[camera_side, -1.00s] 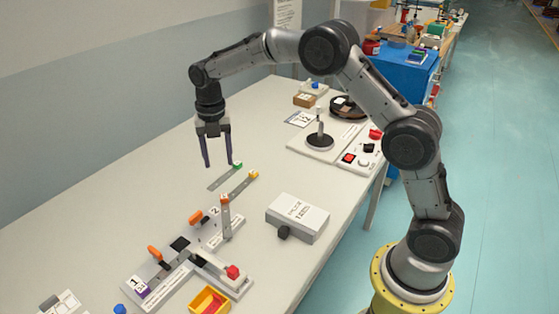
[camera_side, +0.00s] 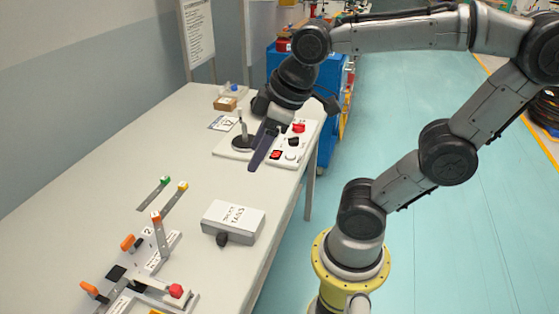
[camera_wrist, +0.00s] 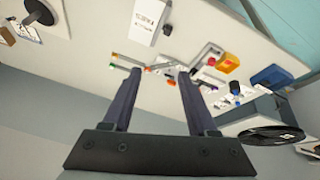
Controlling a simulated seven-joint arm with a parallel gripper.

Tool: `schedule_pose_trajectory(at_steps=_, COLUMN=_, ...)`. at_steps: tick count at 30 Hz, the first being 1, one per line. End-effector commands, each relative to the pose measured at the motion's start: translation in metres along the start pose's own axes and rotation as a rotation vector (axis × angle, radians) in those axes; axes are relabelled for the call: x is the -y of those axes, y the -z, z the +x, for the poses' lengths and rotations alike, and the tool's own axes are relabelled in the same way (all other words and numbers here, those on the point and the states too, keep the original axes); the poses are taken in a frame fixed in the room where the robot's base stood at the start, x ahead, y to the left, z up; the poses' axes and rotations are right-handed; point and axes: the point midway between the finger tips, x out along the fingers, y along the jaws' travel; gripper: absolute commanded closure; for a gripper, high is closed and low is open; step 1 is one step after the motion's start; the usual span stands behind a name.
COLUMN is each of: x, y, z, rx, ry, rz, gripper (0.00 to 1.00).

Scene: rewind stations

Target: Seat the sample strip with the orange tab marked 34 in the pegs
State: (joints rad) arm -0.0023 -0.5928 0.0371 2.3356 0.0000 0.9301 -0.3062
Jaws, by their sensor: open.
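The sample strip with an orange tab (camera_side: 156,216) stands nearly upright on a white labelled base (camera_side: 163,254) at the lower left of the side view; its number is too small to read. A strip with a green tab (camera_side: 165,180) and one with a yellow tab (camera_side: 183,185) lie flat behind it. My gripper (camera_side: 262,148) is tilted high over the table, to the right of and well away from the strips. In the wrist view its fingers (camera_wrist: 147,73) are apart with nothing held. The pegs cannot be made out clearly.
A white lettered box (camera_side: 233,220) with a dark knob stands right of the strips. A panel with a black round stand (camera_side: 243,143) and red buttons is behind. Orange clips (camera_side: 128,242) and a red knob (camera_side: 176,291) are at the front. The left of the table is clear.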

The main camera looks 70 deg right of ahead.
Motion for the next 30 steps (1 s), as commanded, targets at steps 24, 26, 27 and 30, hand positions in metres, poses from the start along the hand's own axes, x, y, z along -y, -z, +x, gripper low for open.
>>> schedule_pose_trajectory(at_steps=24, x=0.014, y=-0.045, z=0.002, rx=-0.059, ry=-0.010, rz=0.309, gripper=0.35)
schedule_pose_trajectory(at_steps=26, x=0.014, y=-0.045, z=0.001, rx=-0.059, ry=-0.010, rz=0.309, gripper=0.35)
schedule_pose_trajectory(at_steps=27, x=0.014, y=-0.045, z=0.001, rx=-0.060, ry=-0.010, rz=0.311, gripper=0.35)
schedule_pose_trajectory(at_steps=30, x=0.014, y=-0.046, z=0.001, rx=-0.055, ry=-0.009, rz=0.344, gripper=0.35)
